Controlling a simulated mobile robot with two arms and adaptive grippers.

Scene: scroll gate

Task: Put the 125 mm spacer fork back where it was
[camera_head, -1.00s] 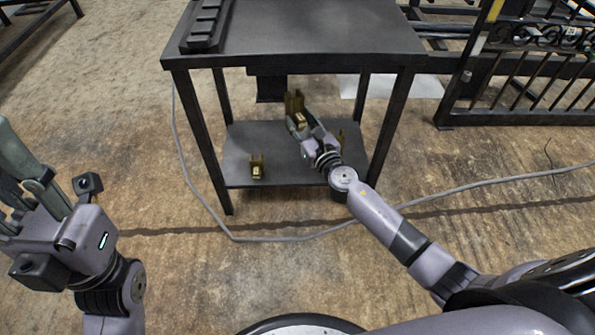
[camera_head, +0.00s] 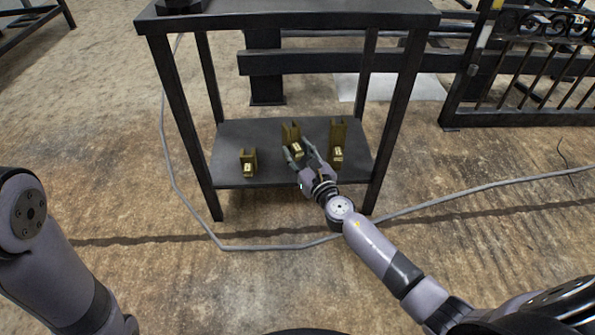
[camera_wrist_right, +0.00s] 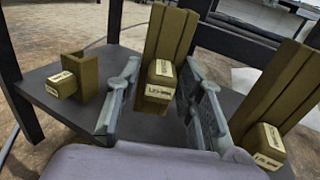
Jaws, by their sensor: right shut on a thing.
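The 125 mm spacer fork (camera_head: 291,132) is a tall brass-coloured block with a slot and a white label. It is upright over the middle of the lower shelf (camera_head: 232,133), between two other forks. My right gripper (camera_head: 298,153) is shut on it. In the right wrist view the fork (camera_wrist_right: 170,40) is between the two fingers of my right gripper (camera_wrist_right: 163,92), and its label appears to read 125 mm. I cannot tell whether its foot touches the shelf. My left gripper is out of view; only part of my left arm shows.
A short fork (camera_head: 248,161) stands left on the shelf and a taller fork (camera_head: 338,140) stands right, close to my right gripper. Dark table legs (camera_head: 397,120) flank the shelf. A grey cable (camera_head: 270,246) lies on the floor in front. A gate (camera_head: 520,75) stands at right.

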